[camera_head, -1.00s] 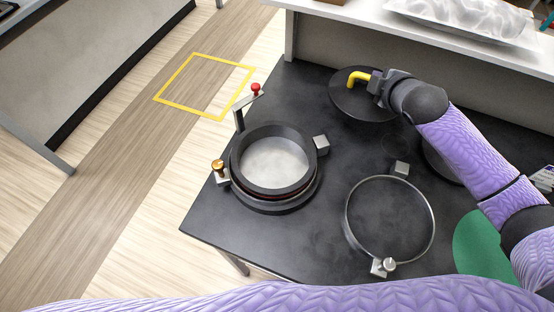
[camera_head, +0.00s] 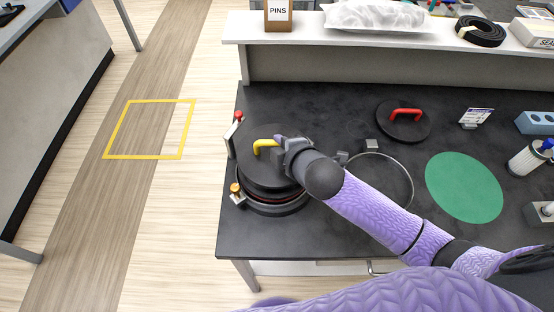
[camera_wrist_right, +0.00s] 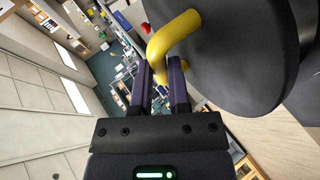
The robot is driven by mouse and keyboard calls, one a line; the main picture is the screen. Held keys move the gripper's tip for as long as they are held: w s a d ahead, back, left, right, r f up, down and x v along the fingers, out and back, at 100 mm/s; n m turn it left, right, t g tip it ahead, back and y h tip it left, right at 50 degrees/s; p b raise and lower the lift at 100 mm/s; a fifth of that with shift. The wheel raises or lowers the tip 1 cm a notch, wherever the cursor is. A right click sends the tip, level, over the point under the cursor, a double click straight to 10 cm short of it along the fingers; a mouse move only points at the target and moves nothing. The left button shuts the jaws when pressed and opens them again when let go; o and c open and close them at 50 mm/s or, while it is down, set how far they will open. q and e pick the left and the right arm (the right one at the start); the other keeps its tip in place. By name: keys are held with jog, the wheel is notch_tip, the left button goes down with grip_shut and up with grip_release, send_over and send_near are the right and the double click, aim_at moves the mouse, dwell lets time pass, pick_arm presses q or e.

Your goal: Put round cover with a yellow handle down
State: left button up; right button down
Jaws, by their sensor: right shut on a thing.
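The round black cover (camera_head: 258,174) with a yellow handle (camera_head: 266,144) is over the round port (camera_head: 282,208) at the table's left side. The cover hides the port's opening. I cannot tell whether it rests on the port or hangs just above it. My right gripper (camera_head: 285,146) is shut on the yellow handle. In the right wrist view, the gripper fingers (camera_wrist_right: 163,85) meet the yellow handle (camera_wrist_right: 172,36), and the dark cover (camera_wrist_right: 240,50) extends to the right. My left gripper is not in view.
A clamp with a red knob (camera_head: 238,116) and one with an orange knob (camera_head: 235,188) stand beside the port. A metal ring (camera_head: 411,190), a cover with a red handle (camera_head: 392,128) and a green disc (camera_head: 464,187) lie to the right. A raised shelf (camera_head: 350,50) runs along the back.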

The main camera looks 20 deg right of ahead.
notch_tip(320, 180, down, 4)
jog(key=shift+a+r+b, duration=0.1)
jog(key=shift+r+b, duration=0.15)
jog(key=shift+b, duration=0.2)
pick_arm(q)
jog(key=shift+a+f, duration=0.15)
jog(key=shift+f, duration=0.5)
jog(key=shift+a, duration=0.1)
pick_arm(e)
jog(key=shift+f, duration=0.25)
jog(key=c, duration=0.6)
grip_release()
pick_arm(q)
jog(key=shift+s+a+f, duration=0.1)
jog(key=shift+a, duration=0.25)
